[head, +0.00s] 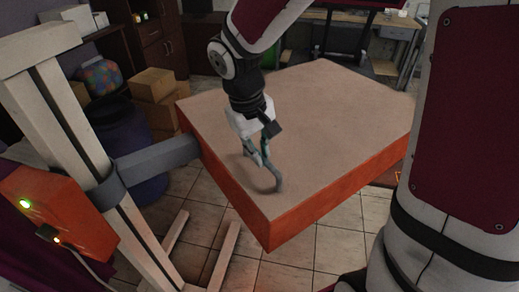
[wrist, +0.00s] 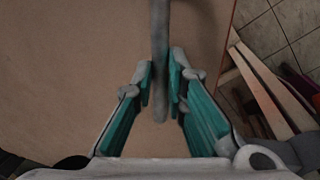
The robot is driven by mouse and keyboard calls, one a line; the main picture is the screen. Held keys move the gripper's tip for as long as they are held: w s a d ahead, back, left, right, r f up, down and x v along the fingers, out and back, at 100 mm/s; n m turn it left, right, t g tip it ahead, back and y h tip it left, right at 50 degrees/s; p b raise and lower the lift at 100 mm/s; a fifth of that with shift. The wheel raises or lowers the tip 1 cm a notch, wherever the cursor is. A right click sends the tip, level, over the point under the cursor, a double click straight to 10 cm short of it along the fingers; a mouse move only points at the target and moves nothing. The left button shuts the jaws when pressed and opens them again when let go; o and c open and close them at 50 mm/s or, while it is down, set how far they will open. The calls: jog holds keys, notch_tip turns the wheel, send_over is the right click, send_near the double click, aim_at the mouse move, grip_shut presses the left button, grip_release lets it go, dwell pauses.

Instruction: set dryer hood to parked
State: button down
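The dryer hood (head: 335,110) is a large, flat box with a beige top and orange sides. A grey arm (head: 158,160) joins it to a pale upright stand (head: 75,130) at the left. A curved grey handle (head: 279,182) stands on the hood's top near the front corner. My gripper (head: 262,163) reaches down to this handle from above. In the wrist view, the handle (wrist: 159,30) runs between the two teal fingers, which are close together on either side of it and appear shut on it. The handle's lower part is partly hidden by the fingers.
An orange control box (head: 60,215) with small lights is on the stand. Cardboard boxes (head: 152,92) and a dark blue barrel (head: 128,140) stand behind the stand. A desk (head: 375,22) is at the back. Tiled floor (head: 325,245) shows in front of the hood.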

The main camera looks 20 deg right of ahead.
jog(key=shift+w, duration=0.1)
jog(key=w+d+n+b, duration=0.1)
jog(key=w, duration=0.5)
jog(key=w+d+n+b, duration=0.1)
jog(key=w+n, duration=0.1)
jog(key=w, duration=0.4)
jog(key=w+d+n+b, duration=0.1)
jog(key=w+b, duration=0.1)
jog(key=w, duration=0.4)
jog(key=shift+d+f+t, duration=0.2)
jog(key=shift+d+t, duration=0.2)
jog(key=w+n+b, duration=0.1)
jog(key=w+b, duration=0.1)
jog(key=w, duration=0.2)
jog(key=w+a+n+b, duration=0.1)
jog(key=w+b, duration=0.1)
jog(key=w, duration=0.3)
jog(key=w+a+n+b, duration=0.1)
jog(key=w+n, duration=0.1)
jog(key=w, duration=0.3)
jog(key=shift+r+t+y+b, duration=0.1)
jog(key=shift+t+y+b, duration=0.2)
jog(key=shift+y+b, duration=0.1)
jog(key=shift+w+a, duration=0.25)
jog(key=shift+w, duration=0.25)
jog(key=shift+w+a+r+n+b, duration=0.1)
jog(key=shift+w+r+n+b, duration=0.1)
jog(key=shift+r+n+b, duration=0.1)
